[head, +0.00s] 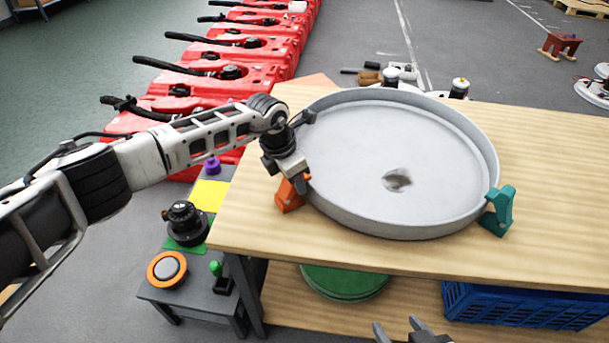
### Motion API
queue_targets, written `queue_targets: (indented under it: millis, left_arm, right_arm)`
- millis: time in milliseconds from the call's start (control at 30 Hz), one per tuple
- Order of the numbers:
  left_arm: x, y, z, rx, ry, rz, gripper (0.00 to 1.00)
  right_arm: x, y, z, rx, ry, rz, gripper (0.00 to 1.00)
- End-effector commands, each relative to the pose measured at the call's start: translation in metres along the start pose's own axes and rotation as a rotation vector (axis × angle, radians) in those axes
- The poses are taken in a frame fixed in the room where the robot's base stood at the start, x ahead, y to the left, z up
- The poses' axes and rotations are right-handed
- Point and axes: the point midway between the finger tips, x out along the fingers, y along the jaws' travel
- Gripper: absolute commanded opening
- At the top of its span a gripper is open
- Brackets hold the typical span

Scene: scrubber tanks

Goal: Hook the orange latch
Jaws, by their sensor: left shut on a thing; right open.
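The orange latch (289,195) stands at the left rim of a large round grey pan (360,220) on the wooden table. My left gripper (297,180) is shut on the orange latch from above; its fingers hide the upper part of the latch. I cannot tell whether the latch touches the pan's rim. A teal latch (498,210) sits at the pan's right rim. My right gripper (400,328) is open and empty at the bottom edge, low in front of the table, well apart from the latches.
The wooden table (540,250) has bare room to the right and in front of the pan. A grey stand with a black knob (185,222) and an orange-ringed button (167,269) is at left. A blue crate (520,305) sits below. Red tanks (215,85) line the back left.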

Motion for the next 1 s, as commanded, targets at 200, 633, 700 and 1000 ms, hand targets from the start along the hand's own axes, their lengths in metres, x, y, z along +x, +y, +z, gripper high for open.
queue_targets:
  millis: [200, 633, 700, 1000]
  left_arm:
    - [0.0, 0.003, -0.004, -0.008, 0.015, 0.003, 0.0]
    - [0.0, 0.002, -0.003, -0.005, 0.014, 0.002, 0.56]
    - [0.0, 0.002, -0.003, -0.005, 0.013, 0.001, 0.56]
    - [-0.017, 0.003, -0.002, -0.004, 0.009, 0.003, 0.56]
  right_arm:
    - [0.0, 0.0, 0.0, 0.002, 0.0, 0.002, 0.56]
    - [0.001, 0.0, 0.0, 0.006, 0.0, 0.002, 0.56]
    - [0.001, 0.0, 0.0, 0.006, 0.0, 0.002, 0.56]
    - [0.001, 0.0, 0.0, 0.005, -0.001, 0.002, 0.56]
